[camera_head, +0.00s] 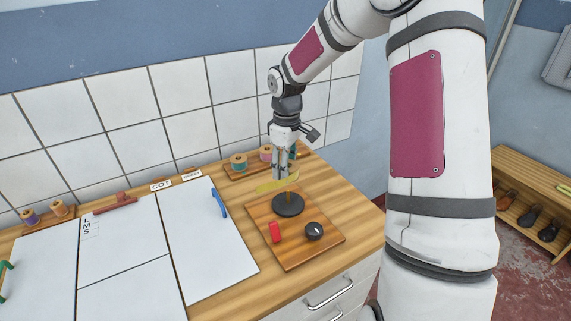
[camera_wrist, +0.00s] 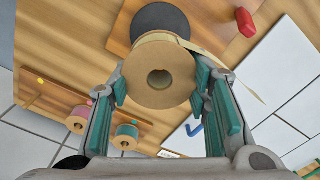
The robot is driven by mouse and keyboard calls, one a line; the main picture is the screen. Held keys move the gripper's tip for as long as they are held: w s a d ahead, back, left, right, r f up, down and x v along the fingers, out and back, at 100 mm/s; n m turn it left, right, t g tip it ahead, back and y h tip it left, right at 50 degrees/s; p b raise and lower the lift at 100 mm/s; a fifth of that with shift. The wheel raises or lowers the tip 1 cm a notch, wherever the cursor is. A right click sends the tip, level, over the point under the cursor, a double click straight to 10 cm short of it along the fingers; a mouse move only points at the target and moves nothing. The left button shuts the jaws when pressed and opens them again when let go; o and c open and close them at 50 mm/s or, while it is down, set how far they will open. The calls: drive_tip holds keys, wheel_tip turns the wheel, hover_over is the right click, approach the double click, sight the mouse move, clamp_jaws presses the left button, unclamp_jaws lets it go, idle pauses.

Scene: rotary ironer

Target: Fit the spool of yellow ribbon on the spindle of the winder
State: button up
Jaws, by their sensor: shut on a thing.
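My gripper (camera_head: 282,172) is shut on the spool of yellow ribbon (camera_head: 277,185), just above the winder (camera_head: 317,249). In the wrist view the spool (camera_wrist: 150,72) sits between the teal pads of my gripper (camera_wrist: 163,88), its round hole facing the camera. A loose strip of ribbon trails from it to the right. The winder is a wooden board with a dark round disc (camera_head: 288,207), a red handle and a black knob. A short light spindle (camera_head: 289,196) shows above the disc, partly hidden by the ribbon. The wrist view shows the disc (camera_wrist: 157,17) beyond the spool; the spindle is hidden there.
A wooden rack with other spools (camera_head: 239,162) stands behind the winder against the tiled wall. White boards (camera_head: 200,245) and a blue pen-like object (camera_head: 218,203) lie to the left. The counter's edge is close on the right of the winder.

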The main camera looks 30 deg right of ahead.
drive_tip(key=shift+f, duration=2.05)
drive_tip(key=shift+f, duration=0.35)
drive_tip(key=shift+f, duration=0.35)
drive_tip(key=shift+f+b, duration=0.4)
drive_tip(key=shift+f, duration=0.25)
idle(0.5)
drive_tip(key=shift+f, duration=0.3)
drive_tip(key=shift+f, duration=0.45)
